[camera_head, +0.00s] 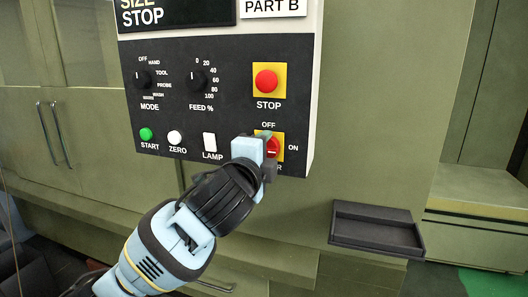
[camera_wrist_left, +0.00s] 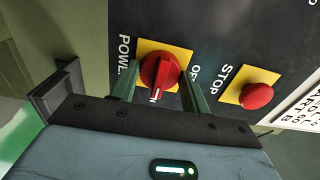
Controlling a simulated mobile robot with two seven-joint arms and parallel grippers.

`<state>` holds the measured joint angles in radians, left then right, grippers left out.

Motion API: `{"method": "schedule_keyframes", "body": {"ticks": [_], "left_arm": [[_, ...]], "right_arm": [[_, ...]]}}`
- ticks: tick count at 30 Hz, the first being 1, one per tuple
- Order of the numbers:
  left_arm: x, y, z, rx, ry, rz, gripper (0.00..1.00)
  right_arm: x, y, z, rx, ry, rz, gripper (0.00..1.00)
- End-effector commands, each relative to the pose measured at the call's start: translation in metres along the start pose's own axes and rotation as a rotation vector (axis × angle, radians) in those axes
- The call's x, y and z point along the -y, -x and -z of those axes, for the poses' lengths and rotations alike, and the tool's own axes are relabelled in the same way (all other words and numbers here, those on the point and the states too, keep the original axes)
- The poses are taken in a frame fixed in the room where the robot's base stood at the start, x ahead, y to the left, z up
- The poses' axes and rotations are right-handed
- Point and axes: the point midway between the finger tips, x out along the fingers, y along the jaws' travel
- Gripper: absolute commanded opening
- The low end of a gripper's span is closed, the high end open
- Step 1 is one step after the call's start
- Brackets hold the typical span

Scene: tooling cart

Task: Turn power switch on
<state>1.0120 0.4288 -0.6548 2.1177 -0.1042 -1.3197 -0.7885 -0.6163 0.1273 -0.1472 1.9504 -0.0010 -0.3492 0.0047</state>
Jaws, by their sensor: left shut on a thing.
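The power switch is a red rotary knob (camera_head: 273,147) on a yellow plate at the lower right of the black control panel. OFF is printed above it and ON to its right. The wrist view shows the knob (camera_wrist_left: 160,70) close up, its white mark towards the gripper body, which is the ON side of the panel. My left gripper (camera_head: 267,152) is at the switch, its fingers on opposite sides of the knob and shut on it. It hides part of the plate and most of the POWER label. My right gripper is not in view.
A red STOP button (camera_head: 266,81) sits on a yellow plate above the switch. To the left are a LAMP rocker (camera_head: 209,142), a white ZERO button (camera_head: 175,137) and a green START button (camera_head: 146,134). A dark tray (camera_head: 376,229) juts out at lower right.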

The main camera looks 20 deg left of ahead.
Motion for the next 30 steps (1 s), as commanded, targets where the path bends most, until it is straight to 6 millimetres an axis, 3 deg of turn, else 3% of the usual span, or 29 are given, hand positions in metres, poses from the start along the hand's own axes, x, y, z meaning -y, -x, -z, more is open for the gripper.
{"method": "schedule_keyframes", "body": {"ticks": [15, 16, 20, 30], "left_arm": [[-0.0007, -0.0001, -0.0001, 0.000, -0.020, -0.001, 0.23], [-0.0007, -0.0001, -0.0001, 0.000, -0.020, -0.001, 0.49], [-0.0006, -0.0001, -0.0001, 0.000, -0.019, -0.001, 0.66], [-0.0001, 0.0018, 0.0001, -0.001, -0.018, 0.000, 0.68]], "right_arm": [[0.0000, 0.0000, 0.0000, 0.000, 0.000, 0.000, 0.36], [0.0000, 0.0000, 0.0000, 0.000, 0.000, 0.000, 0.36], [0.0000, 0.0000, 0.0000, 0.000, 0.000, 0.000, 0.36], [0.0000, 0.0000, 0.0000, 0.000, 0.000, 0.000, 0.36]]}}
